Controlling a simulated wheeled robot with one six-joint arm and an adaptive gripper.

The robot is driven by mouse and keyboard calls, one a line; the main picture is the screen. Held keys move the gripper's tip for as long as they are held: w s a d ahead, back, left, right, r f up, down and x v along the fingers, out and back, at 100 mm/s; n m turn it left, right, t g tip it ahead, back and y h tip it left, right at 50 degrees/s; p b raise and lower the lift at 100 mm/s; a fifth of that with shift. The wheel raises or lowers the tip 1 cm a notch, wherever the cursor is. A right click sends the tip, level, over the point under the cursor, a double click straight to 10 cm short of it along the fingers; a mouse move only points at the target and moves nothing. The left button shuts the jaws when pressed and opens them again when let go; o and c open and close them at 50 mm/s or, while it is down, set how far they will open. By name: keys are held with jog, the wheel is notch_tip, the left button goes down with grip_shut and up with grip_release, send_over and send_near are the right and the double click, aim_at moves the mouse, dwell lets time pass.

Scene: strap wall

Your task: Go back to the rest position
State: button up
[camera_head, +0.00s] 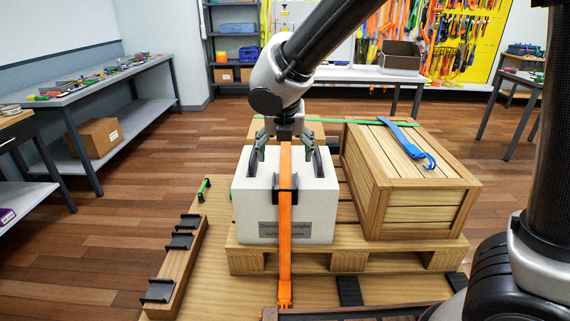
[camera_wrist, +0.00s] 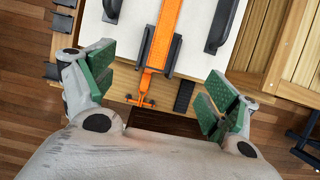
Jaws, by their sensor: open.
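My gripper (camera_head: 283,150) is open above the top of a white block (camera_head: 248,205) in the head view. Its fingers stand apart on either side of an orange strap (camera_head: 285,230), which runs over the block and down its front. In the wrist view the two green-padded fingers of my gripper (camera_wrist: 158,88) are spread wide with nothing between them touching the pads. The orange strap (camera_wrist: 165,35) and its hooked end (camera_wrist: 141,101) show beyond them. Whether a fingertip touches the block cannot be told.
A wooden crate (camera_head: 420,200) with a blue strap (camera_head: 408,143) on top stands right of the block. Both sit on a pallet (camera_head: 350,247). A rail with black brackets (camera_head: 182,240) is at left. A workbench (camera_head: 95,88) stands at the far left; floor between is clear.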

jog(key=s+d+r+m, duration=0.2)
jog(key=s+d+m, duration=0.5)
jog(key=d+m, duration=0.4)
jog(key=s+d+r+m, duration=0.3)
jog(key=s+d+m, duration=0.3)
jog(key=d+m, duration=0.6)
jog(key=s+d+r+m, duration=0.3)
jog(key=s+d+m, duration=0.4)
jog(key=d+m, duration=0.5)
jog(key=shift+s+r+m, duration=0.15)
jog(key=shift+s+m, duration=0.15)
